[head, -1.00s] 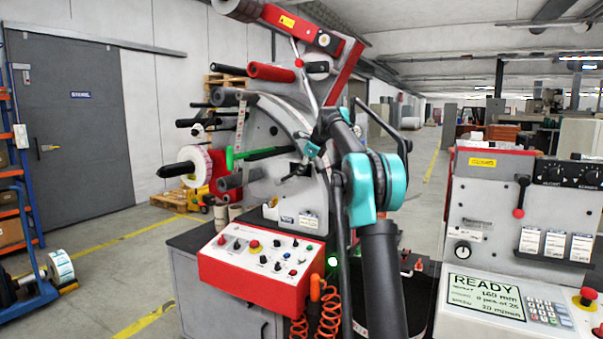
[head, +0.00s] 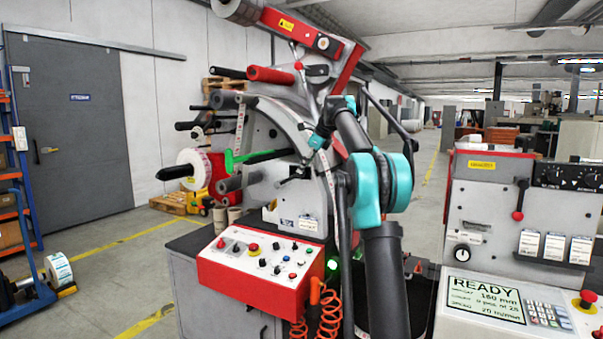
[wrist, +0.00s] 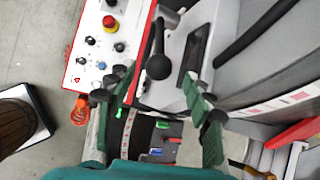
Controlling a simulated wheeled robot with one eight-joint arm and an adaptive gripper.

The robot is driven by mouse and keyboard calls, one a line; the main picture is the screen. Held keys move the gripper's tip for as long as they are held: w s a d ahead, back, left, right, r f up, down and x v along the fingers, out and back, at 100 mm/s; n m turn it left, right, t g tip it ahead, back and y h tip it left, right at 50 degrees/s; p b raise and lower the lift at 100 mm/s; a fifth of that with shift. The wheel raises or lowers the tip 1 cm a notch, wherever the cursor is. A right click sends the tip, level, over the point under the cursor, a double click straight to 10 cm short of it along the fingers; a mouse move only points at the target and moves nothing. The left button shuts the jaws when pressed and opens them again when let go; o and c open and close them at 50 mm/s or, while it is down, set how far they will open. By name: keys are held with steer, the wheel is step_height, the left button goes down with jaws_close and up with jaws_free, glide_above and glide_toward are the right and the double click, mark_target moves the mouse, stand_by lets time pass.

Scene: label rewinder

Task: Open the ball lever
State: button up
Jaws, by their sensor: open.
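The ball lever shows in the wrist view as a black ball (wrist: 158,66) on a short arm, beside a dark slot in the pale machine plate. In the head view a small black lever (head: 290,179) sticks out of the rewinder's front plate below my gripper; it appears to be the same one. My gripper (wrist: 158,88) is open, with one green finger on each side of the picture and the ball between and beyond their tips. Nothing is held. I cannot tell how far the ball is from the fingers. In the head view my arm hides part of the rewinder.
The red control box (head: 262,270) with knobs and a red stop button lies below the lever. A green rod (head: 250,157) and the label roll (head: 192,170) are to its left. Another machine with a red-ball lever (head: 517,215) stands at right. Orange coiled hoses (head: 328,312) hang below.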

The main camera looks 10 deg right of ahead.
steer(key=v, duration=0.6)
steer(key=shift+s+r, duration=0.25)
steer(key=shift+r, duration=0.05)
steer(key=shift+d, duration=0.1)
steer(key=s+f+n+h, duration=0.2)
steer(key=s+f+n, duration=0.9)
steer(key=s+f, duration=1.3)
steer(key=s+f+n+g+h, duration=0.1)
steer(key=s+f+n, duration=1.1)
steer(key=s+f, duration=1.2)
steer(key=shift+s+f+n+g+h, duration=0.3)
steer(key=shift+s+h, duration=0.3)
steer(key=shift+s, duration=0.3)
